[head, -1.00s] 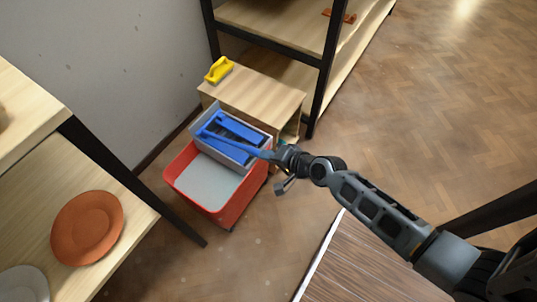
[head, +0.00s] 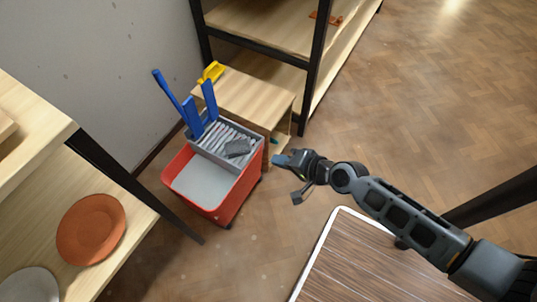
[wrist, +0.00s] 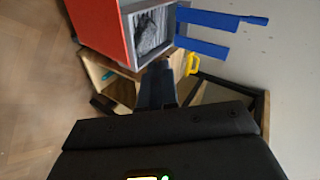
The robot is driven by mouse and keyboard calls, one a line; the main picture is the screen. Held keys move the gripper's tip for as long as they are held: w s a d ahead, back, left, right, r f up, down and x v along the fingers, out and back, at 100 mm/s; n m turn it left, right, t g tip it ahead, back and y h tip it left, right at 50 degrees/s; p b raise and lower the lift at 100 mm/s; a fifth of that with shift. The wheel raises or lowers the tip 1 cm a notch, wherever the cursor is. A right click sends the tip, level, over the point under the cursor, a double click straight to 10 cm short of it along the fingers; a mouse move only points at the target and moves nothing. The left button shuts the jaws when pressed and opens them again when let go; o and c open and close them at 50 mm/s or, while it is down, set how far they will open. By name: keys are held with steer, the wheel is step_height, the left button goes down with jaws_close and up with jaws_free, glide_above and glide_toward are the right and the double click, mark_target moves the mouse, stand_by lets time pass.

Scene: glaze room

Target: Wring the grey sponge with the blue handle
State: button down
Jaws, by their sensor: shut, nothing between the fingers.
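The grey sponge (head: 238,148) lies in the grey wringer basket (head: 222,162) on top of the red bucket (head: 233,203). The blue handle (head: 168,94) stands raised at the basket's back left, tilted up and away from me. Two blue plates (head: 210,100) also stand up beside it, and the basket is uncovered. In the wrist view the blue handle (wrist: 225,20) reaches out right of the basket (wrist: 175,22). My gripper (head: 279,160) is shut and empty, right of the bucket and apart from the handle. Its fingers also show in the wrist view (wrist: 158,72).
A low wooden stand (head: 245,97) with a yellow tool (head: 212,72) is behind the bucket. Shelves stand at left, with an orange plate (head: 91,229), and at the back. A brown tabletop (head: 365,262) lies below my arm. The floor at right is clear.

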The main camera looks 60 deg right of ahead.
steer(key=shift+v, duration=1.05)
steer(key=shift+s+f, duration=0.1)
steer(key=shift+f, duration=0.05)
steer(key=s+a+r+n+t+p, duration=0.1)
steer(key=s+a+r+n+p, duration=0.2)
steer(key=r, duration=0.8)
steer(key=s+a+r+n+t+p, duration=0.1)
steer(key=s+a+r+n, duration=0.5)
steer(key=r, duration=0.6)
steer(key=s+a+r+n+t+y+p, duration=0.1)
steer(key=s+a+r+n+p, duration=0.3)
steer(key=r+n, duration=0.3)
step_height(320, 180, up, 4)
steer(key=shift+s+a+r+t+p, duration=0.2)
steer(key=shift+s+a+t+p, duration=0.1)
steer(key=shift+s, duration=0.55)
